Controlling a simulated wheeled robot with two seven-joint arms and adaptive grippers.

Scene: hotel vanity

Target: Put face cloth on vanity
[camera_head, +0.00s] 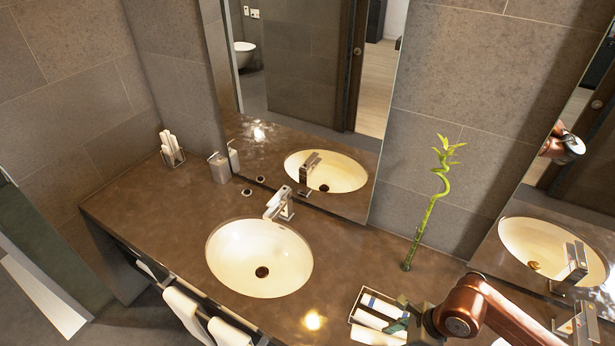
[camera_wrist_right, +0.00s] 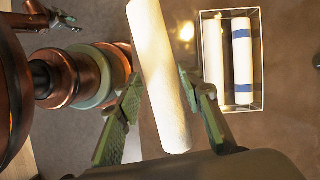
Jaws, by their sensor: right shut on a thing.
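A white rolled face cloth (camera_wrist_right: 161,75) lies between the green fingers of my right gripper (camera_wrist_right: 155,122) in the right wrist view, and the gripper is shut on it. In the head view my right gripper (camera_head: 408,322) is at the bottom right, close to a light-rimmed tray (camera_head: 350,320). The tray also shows in the wrist view (camera_wrist_right: 262,50), beside the held cloth. It holds a plain white roll (camera_wrist_right: 213,60) and a blue-striped roll (camera_wrist_right: 243,58). The brown vanity top (camera_head: 170,225) spreads under all this.
A white oval basin (camera_head: 230,262) with a faucet (camera_head: 280,203) sits left of the tray. A green bamboo stalk (camera_head: 428,215) stands behind the tray. White towels (camera_head: 185,308) hang in front.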

